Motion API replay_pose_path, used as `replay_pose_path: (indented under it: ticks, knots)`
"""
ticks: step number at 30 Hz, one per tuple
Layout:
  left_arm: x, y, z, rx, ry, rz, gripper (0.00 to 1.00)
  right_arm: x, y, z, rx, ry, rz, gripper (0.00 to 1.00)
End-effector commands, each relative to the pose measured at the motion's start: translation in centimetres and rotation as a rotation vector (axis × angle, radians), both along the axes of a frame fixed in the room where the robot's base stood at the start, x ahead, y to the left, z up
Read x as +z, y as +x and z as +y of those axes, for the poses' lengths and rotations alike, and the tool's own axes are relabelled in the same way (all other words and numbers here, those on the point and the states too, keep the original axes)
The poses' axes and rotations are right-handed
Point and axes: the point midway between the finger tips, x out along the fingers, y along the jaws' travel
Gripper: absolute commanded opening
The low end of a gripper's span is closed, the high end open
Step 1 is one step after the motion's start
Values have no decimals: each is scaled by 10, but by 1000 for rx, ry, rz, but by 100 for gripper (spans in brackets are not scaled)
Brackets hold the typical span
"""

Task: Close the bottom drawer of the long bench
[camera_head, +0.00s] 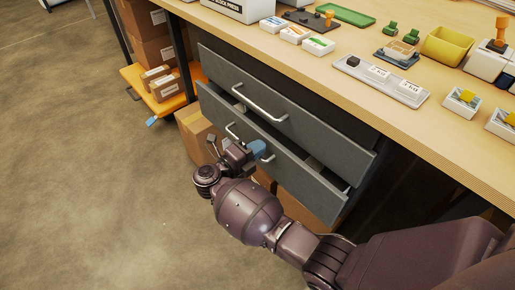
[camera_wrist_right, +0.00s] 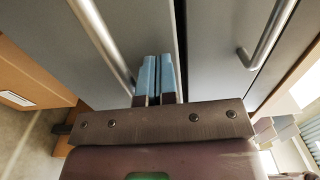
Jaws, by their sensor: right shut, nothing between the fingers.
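The long bench (camera_head: 440,135) has two grey drawers under its top. The bottom drawer (camera_head: 300,183) stands out a little, with a dark gap and part of its inside showing above its front. It fills the left of the right wrist view (camera_wrist_right: 50,30), with its bar handle (camera_wrist_right: 104,42). The upper drawer (camera_head: 320,122) is above it. My right gripper (camera_head: 258,149), blue-tipped, is shut and empty in front of the bottom drawer, close to its handle. In the right wrist view its fingertips (camera_wrist_right: 155,76) lie together beside that handle; I cannot tell whether they touch. My left gripper is out of view.
A cardboard box (camera_head: 192,132) stands on the floor left of the drawers, near my right wrist. An orange shelf (camera_head: 175,104) with boxes is farther left. Trays and small items, including a yellow bin (camera_head: 446,46), sit on the bench. The floor at left is clear.

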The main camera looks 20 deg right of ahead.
Motion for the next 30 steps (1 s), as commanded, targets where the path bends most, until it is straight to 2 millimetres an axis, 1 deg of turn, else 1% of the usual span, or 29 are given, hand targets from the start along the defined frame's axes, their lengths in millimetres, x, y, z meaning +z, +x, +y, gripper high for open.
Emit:
replay_pose_path:
  ticks: [17, 20, 25, 30]
  knots:
    - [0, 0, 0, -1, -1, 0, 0, 0, 2, -2, -1, 1, 0, 0]
    - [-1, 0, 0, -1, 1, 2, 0, -1, 5, -11, -1, 1, 1, 0]
    - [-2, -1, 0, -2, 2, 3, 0, -1, 13, -35, -2, 0, 2, 0]
    - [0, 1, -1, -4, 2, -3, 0, -1, 17, -45, -1, -2, 2, 0]
